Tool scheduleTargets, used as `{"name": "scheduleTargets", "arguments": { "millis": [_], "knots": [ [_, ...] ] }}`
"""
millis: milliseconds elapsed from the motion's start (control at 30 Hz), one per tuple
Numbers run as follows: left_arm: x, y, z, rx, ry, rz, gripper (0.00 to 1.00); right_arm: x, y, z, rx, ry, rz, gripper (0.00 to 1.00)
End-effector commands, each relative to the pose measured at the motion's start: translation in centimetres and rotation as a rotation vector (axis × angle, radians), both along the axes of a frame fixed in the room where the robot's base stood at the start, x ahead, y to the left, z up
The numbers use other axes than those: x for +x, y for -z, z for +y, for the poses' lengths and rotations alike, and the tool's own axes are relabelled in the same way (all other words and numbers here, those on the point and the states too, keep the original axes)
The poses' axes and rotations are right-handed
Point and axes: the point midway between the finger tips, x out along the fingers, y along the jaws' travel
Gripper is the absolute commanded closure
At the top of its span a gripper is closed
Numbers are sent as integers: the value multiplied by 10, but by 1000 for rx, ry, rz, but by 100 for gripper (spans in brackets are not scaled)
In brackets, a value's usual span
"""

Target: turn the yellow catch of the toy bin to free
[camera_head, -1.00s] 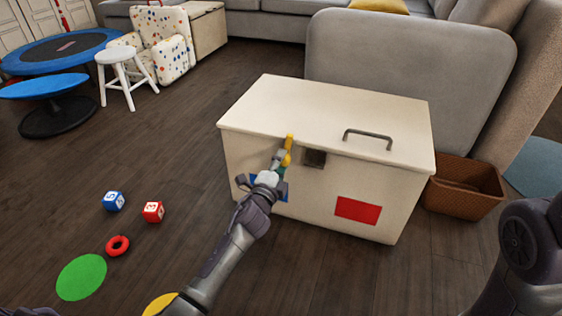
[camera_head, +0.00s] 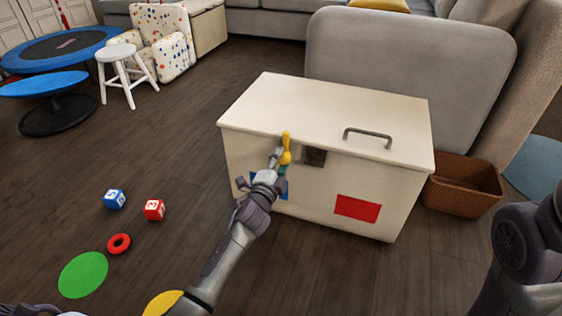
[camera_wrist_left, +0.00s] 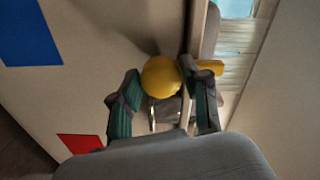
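The toy bin (camera_head: 330,105) is a cream box with its lid down and a grey handle on top. Its yellow catch (camera_head: 286,146) stands roughly upright at the lid's front edge, left of a dark square plate (camera_head: 315,156). My left gripper (camera_head: 281,160) is at the catch. In the left wrist view, the catch's round yellow knob (camera_wrist_left: 161,77) sits between the two green-padded fingers of the left gripper (camera_wrist_left: 163,82), which close in on both its sides. Another yellow part of the catch shows beyond the right finger. My right gripper is out of view.
The bin's front has a red patch (camera_head: 357,207) and a partly hidden blue one. A wicker basket (camera_head: 462,187) stands right of the bin. Blue (camera_head: 114,199) and red (camera_head: 154,209) dice and a red ring (camera_head: 118,244) lie on the floor at left.

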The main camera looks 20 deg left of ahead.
Motion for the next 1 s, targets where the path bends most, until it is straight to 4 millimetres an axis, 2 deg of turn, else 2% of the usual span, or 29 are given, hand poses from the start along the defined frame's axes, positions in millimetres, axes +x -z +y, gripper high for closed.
{"name": "scheduleTargets", "arguments": {
  "millis": [33,100,467,567,800,1000],
  "knots": [
    [0,0,0,1,0,0,42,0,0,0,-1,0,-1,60],
    [0,0,0,2,1,0,33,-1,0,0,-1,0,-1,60],
    [-5,0,-1,4,3,-1,33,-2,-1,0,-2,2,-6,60],
    [-17,1,0,5,3,-1,33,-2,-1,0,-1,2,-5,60],
    [-68,2,2,3,2,3,33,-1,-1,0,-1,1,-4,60],
    [-104,1,3,3,2,2,33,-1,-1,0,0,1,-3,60]
  ]
}}
